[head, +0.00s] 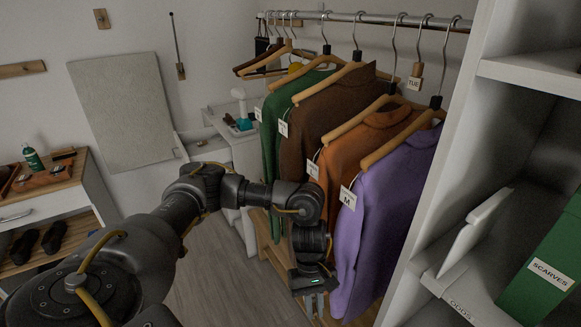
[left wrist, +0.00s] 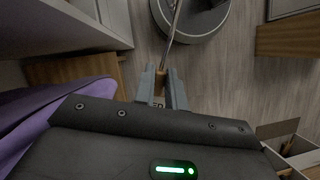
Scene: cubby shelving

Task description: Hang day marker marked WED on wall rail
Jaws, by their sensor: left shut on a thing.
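My left gripper (head: 315,300) hangs low in front of the purple garment, fingers pointing down. In the left wrist view its fingers (left wrist: 165,90) are shut on a small wooden day marker (left wrist: 160,82). The marker has a metal wire hook (left wrist: 175,25) and a pale label, of which only part of the lettering shows, seemingly "ED". The marker cannot be made out in the head view. The metal rail (head: 350,17) runs across the top, well above the gripper. A wooden marker reading TUE (head: 415,82) hangs from it by a hook. My right gripper is out of view.
Green, brown, orange and purple (head: 385,225) garments hang on wooden hangers along the rail. A white shelf unit (head: 440,170) with a green SCARVES box (head: 545,265) stands at right. A low cabinet (head: 70,205) stands at left. Open floor (head: 215,270) lies between.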

